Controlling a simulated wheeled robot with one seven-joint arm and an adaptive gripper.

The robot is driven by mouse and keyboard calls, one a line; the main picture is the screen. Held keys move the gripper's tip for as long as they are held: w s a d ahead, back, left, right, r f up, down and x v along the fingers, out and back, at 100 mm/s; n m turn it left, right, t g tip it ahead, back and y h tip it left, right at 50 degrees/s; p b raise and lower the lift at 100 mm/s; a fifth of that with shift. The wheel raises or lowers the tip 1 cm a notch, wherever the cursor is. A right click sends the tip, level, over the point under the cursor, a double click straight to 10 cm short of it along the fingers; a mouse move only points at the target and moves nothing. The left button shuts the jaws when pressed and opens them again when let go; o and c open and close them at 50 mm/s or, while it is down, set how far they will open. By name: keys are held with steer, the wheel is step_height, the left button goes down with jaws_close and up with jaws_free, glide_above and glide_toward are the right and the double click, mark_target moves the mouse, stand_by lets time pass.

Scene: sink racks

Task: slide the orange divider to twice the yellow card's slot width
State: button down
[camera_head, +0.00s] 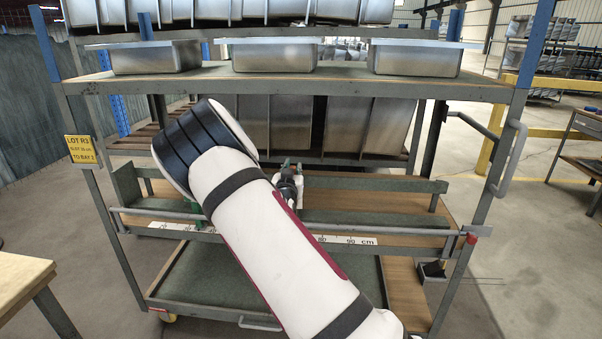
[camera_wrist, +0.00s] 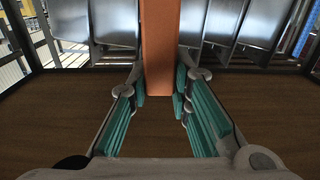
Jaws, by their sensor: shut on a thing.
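The orange divider (camera_wrist: 160,45) stands upright in the wrist view, with the teal finger pads of my gripper (camera_wrist: 160,88) on both sides of it. My gripper is shut on it. In the head view my arm hides the divider; part of my gripper (camera_head: 288,186) shows at the middle shelf. The yellow card (camera_head: 81,149) hangs on the left post and reads "LOT R3" and "TO BAY 2"; its middle line, with the slot width, is too small to read surely. A white cm scale (camera_head: 345,240) runs along the shelf's front, with 80 and 90 legible; my arm covers its middle.
The middle shelf's wooden deck (camera_head: 385,208) is bare to the right of my arm. A front rail (camera_head: 400,229) crosses it. Something green (camera_head: 193,206) shows at its left, partly hidden. Steel sinks (camera_head: 368,125) stand behind and above; more sinks (camera_head: 273,55) sit on the upper shelf.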

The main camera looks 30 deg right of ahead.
steer(key=c, duration=1.4)
jaws_free()
steer(key=shift+c, duration=0.2)
steer(key=v, duration=1.2)
